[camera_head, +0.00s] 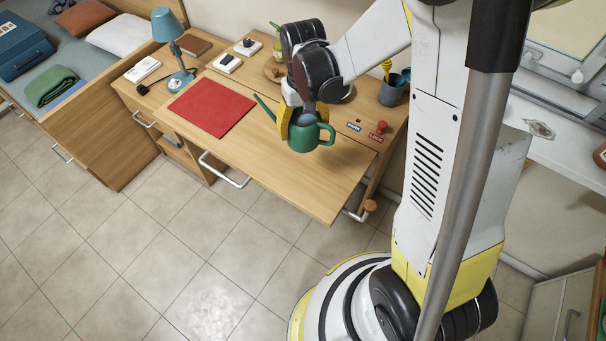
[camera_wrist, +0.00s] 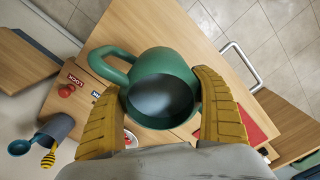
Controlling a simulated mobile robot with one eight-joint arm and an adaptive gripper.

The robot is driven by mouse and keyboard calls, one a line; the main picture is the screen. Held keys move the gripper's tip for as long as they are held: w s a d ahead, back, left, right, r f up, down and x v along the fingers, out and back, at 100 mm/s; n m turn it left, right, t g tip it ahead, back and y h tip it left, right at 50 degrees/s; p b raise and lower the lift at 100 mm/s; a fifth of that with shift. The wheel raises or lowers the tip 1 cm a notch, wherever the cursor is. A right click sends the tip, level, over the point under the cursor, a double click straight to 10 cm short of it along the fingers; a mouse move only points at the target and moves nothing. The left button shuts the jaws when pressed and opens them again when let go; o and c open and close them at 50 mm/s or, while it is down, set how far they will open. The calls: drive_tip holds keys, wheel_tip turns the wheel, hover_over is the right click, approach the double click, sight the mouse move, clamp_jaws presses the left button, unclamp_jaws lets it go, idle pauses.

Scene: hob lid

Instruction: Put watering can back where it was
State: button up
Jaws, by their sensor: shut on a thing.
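The watering can (camera_head: 304,133) is dark green, with a looped handle on its right and a thin spout reaching up to the left in the head view. My gripper (camera_head: 296,118) has yellow fingers and is shut on it, one finger on each side of the body. In the wrist view the watering can (camera_wrist: 160,88) sits between the two fingers of my gripper (camera_wrist: 160,108), its dark open top facing the camera. It is over the right part of the wooden desk top (camera_head: 270,155). I cannot tell if its base touches the desk.
A red mat (camera_head: 212,106) lies on the desk, left of the can. A blue lamp (camera_head: 172,40) stands behind the mat. A grey cup with utensils (camera_head: 392,90), a red knob (camera_head: 382,126) and small labels are at the right. The desk's front middle is clear.

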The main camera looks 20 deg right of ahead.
drive_tip(key=shift+w+d+f+n, duration=0.1)
drive_tip(key=shift+d+f+n, duration=0.2)
drive_tip(key=shift+f, duration=0.1)
drive_tip(key=w+d+f+n, duration=0.1)
drive_tip(key=d+f+n, duration=0.1)
drive_tip(key=d+n, duration=1.1)
drive_tip(key=a+f+n+b, duration=0.1)
drive_tip(key=a+f, duration=0.1)
drive_tip(key=a, duration=0.2)
drive_tip(key=s+a+f+b, duration=0.1)
drive_tip(key=a+f, duration=0.1)
drive_tip(key=a, duration=0.3)
drive_tip(key=a+f+n+b, duration=0.1)
drive_tip(key=a+f, duration=0.1)
drive_tip(key=a, duration=0.2)
drive_tip(key=shift+s+a+f+n, duration=0.15)
drive_tip(key=shift+s+a+n, duration=0.1)
drive_tip(key=shift+s+n, duration=0.1)
drive_tip(key=shift+f+b, duration=1)
drive_tip(key=shift+f, duration=1)
drive_tip(key=o, duration=1.4)
drive_tip(key=shift+f, duration=0.1)
